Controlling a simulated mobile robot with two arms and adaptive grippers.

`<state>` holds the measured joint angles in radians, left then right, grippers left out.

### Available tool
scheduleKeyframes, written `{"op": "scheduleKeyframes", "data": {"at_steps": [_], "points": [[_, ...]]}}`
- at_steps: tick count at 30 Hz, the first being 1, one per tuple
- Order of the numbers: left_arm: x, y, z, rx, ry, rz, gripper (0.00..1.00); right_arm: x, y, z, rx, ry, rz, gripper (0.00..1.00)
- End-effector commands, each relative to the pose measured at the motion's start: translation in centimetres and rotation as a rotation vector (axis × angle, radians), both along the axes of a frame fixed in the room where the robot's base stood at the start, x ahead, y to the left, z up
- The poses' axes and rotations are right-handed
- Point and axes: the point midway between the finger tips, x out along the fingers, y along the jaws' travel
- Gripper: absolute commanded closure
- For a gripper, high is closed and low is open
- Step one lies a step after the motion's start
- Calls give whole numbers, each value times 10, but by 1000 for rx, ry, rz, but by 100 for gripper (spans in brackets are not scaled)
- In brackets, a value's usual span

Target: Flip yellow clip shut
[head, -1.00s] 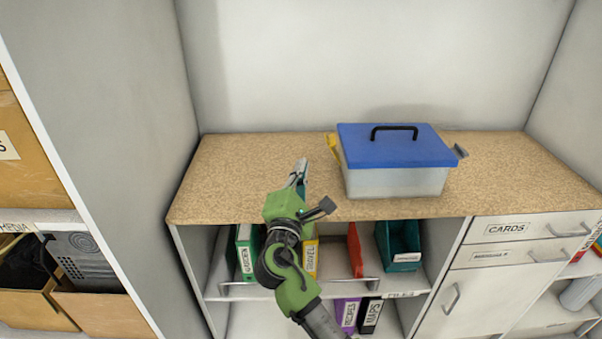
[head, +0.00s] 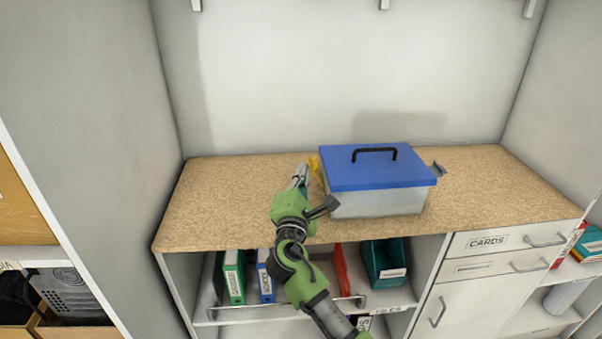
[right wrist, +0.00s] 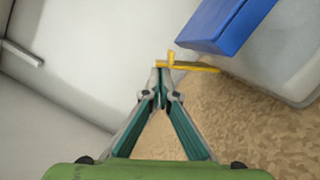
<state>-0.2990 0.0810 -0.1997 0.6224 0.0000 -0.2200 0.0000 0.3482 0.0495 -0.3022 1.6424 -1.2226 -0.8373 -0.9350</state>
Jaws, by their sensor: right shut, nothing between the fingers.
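A clear box (head: 378,203) with a blue lid (head: 375,168) and a black handle stands on the speckled counter. The yellow clip (head: 315,166) is at the box's left side and sticks out from it. In the right wrist view the yellow clip (right wrist: 188,66) extends outward from the box, just past the fingertips. A grey clip (head: 438,169) sticks out at the box's right side. My right gripper (head: 300,172) is shut and empty, beside the yellow clip; its tips (right wrist: 160,70) appear very near the clip, contact unclear. My left gripper is not in view.
The counter (head: 225,195) is clear left of the box and to its right. A wall stands close behind. Below are binders, a teal holder (head: 385,265) and a drawer labelled CARDS (head: 487,241).

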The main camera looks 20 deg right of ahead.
Motion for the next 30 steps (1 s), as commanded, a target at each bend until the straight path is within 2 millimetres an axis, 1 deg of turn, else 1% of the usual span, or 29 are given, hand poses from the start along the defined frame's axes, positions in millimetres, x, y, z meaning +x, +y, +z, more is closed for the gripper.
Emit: {"op": "scheduleKeyframes", "data": {"at_steps": [17, 30], "points": [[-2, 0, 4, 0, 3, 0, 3, -2, -6, 7, 118, -34, 0, 100], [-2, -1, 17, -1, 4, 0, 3, -7, -22, 20, 383, -112, -1, 100]]}}
